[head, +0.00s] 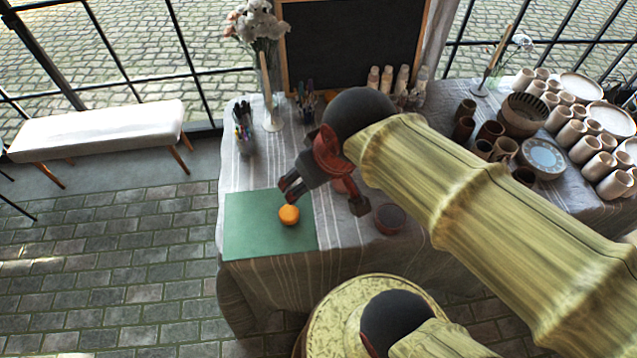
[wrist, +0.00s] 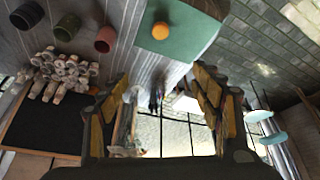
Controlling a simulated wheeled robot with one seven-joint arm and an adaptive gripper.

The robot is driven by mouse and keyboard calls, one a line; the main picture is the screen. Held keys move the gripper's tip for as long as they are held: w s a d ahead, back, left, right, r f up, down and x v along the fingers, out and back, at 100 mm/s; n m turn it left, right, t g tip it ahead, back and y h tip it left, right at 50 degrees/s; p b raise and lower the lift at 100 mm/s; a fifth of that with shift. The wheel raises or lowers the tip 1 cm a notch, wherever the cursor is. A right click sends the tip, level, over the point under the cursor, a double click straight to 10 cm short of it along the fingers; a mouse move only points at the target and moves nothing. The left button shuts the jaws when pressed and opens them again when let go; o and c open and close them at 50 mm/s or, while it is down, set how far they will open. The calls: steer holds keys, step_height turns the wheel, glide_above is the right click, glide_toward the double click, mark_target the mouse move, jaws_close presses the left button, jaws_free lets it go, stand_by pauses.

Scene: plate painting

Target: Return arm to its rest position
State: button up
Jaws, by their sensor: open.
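My gripper (head: 324,197) hangs over the table, just behind and to the right of the green mat in the head view. Its two fingers are spread with nothing between them. They also show wide apart in the wrist view (wrist: 158,105). My arm reaches in from the lower right of the head view. A small orange round object (head: 289,215) sits on the green mat (head: 245,235). It also shows on the mat in the wrist view (wrist: 160,31), apart from my fingers.
Many cups (head: 582,150) and a blue plate (head: 543,158) fill the right end. A bench (head: 95,128) stands left; the floor before it is clear.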

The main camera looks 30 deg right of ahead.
steer(key=shift+s+r+m+t, duration=0.15)
steer(key=shift+s+r, duration=0.1)
steer(key=shift+s, duration=0.4)
steer(key=shift+s+r+m+t, duration=0.15)
steer(key=shift+s+r, duration=0.1)
steer(key=shift+s, duration=0.4)
stand_by(0.4)
